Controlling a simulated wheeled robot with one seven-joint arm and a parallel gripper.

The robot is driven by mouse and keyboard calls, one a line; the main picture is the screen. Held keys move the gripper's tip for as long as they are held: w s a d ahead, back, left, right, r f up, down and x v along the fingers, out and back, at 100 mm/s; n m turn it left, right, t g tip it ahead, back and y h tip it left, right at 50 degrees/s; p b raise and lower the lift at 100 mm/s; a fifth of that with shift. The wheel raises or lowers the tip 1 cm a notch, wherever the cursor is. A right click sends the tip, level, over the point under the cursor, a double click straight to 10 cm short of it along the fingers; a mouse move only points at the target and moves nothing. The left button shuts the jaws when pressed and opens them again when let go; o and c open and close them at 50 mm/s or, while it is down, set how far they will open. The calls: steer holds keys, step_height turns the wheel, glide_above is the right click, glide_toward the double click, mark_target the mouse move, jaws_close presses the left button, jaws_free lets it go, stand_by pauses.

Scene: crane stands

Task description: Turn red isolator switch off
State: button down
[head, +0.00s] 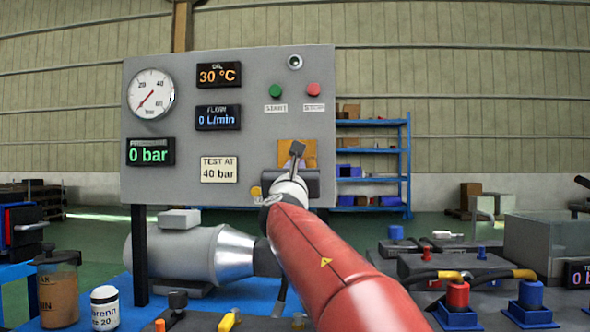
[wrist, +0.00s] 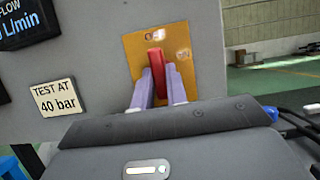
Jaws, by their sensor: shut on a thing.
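The red isolator switch handle (wrist: 156,68) stands on a yellow plate (wrist: 137,52) in the wrist view. It points nearly straight up, its top just under the upper label, which seems to read OFF. The ON label is to its right. My gripper (wrist: 160,82) is shut on the handle, one pale finger on each side. In the head view, my gripper (head: 297,152) is in front of the yellow plate (head: 284,150) at the panel's lower right, and it hides the red handle there.
The grey panel (head: 230,130) carries a dial gauge (head: 151,94), a pressure display (head: 150,152) reading 0 bar, a green START button (head: 275,91) and a red button (head: 313,89). A yellow knob (head: 256,191) is left of my gripper. Jars and hoses stand below.

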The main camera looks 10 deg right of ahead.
steer(key=c, duration=1.4)
jaws_free()
steer(key=b+v, duration=0.2)
steer(key=v, duration=0.6)
steer(key=shift+w, duration=0.1)
steer(key=s+d+f+m+g+p, duration=0.3)
steer(key=s+d+f+m+g, duration=0.25)
steer(key=f+m, duration=0.3)
steer(key=s+d+f+m+g+p, duration=0.3)
steer(key=s+d+f+m+g, duration=0.15)
steer(key=s+f+m, duration=0.45)
steer(key=s+a+f+m+g+y+p, duration=0.2)
steer(key=s+a+f+m+g+y, duration=0.1)
steer(key=s+f+m, duration=0.4)
steer(key=s+a+f+m+g+y+p, duration=0.2)
steer(key=s+a+f+m+y, duration=0.2)
steer(key=s+f+m, duration=0.4)
steer(key=shift+s+a+f+g+p, duration=0.2)
steer(key=shift+s+f+g+p, duration=0.2)
steer(key=shift+s+f, duration=0.2)
